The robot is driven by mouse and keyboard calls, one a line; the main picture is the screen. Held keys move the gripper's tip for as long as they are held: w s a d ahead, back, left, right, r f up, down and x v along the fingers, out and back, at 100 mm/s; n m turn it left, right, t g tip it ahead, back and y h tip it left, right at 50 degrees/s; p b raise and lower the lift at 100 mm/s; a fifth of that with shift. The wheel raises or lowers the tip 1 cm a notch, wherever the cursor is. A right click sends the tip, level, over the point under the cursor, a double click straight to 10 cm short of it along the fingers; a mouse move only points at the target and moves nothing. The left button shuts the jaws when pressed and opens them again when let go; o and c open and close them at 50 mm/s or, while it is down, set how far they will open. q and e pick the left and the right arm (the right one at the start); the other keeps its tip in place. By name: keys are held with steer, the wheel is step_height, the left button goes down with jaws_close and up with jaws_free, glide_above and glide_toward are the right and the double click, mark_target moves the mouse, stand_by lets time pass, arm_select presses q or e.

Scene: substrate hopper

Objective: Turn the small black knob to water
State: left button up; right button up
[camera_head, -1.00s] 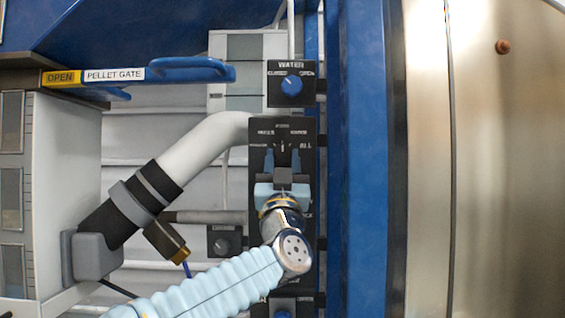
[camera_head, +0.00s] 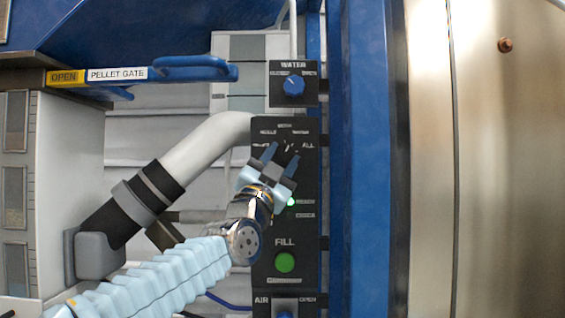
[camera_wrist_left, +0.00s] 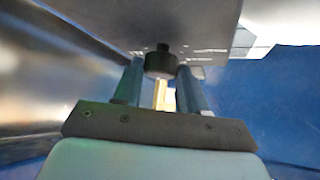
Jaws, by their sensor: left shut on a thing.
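The small black knob sits near the top of a tall black panel (camera_head: 311,235), among small labels; "ALL" reads at the right, the others are too small to be sure of. My left gripper (camera_head: 278,158) is at the knob, its two blue fingers on either side of it, shut on it and tilted up to the right. The left wrist view shows the dark knob (camera_wrist_left: 160,66) between the fingertips. In the head view the fingers and palm hide most of the knob, and its pointer is hard to make out. My right gripper is out of view.
Above is a blue dial (camera_head: 293,86) on a box marked WATER. Below are a small lit green lamp (camera_head: 291,202) and a green FILL button (camera_head: 285,262). A white pipe (camera_head: 205,145) and the blue pellet gate handle (camera_head: 195,70) are at left. A blue post (camera_head: 368,180) stands at right.

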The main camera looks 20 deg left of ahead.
arm_select(q)
steer(key=shift+a+r+m+g+h+p, duration=0.1)
steer(key=shift+m+g+h+p, duration=0.1)
steer(key=shift+m+g+h, duration=0.4)
steer(key=shift+a+m+g+h+p, duration=0.1)
steer(key=shift+m+g+h+p, duration=0.1)
steer(key=shift+m+h, duration=0.65)
steer(key=shift+d+m+y, duration=0.1)
steer(key=shift+m+y, duration=0.15)
steer(key=shift+m, duration=0.2)
steer(key=o, duration=1.1)
steer(key=shift+c, duration=0.2)
steer(key=shift+s, duration=0.1)
steer(key=shift+s+f, duration=0.1)
steer(key=shift+f, duration=0.1)
steer(key=b+v, duration=0.5)
steer(key=v, duration=0.8)
steer(key=shift+s+b, duration=0.25)
steer(key=shift+b, duration=0.15)
steer(key=shift+r, duration=0.1)
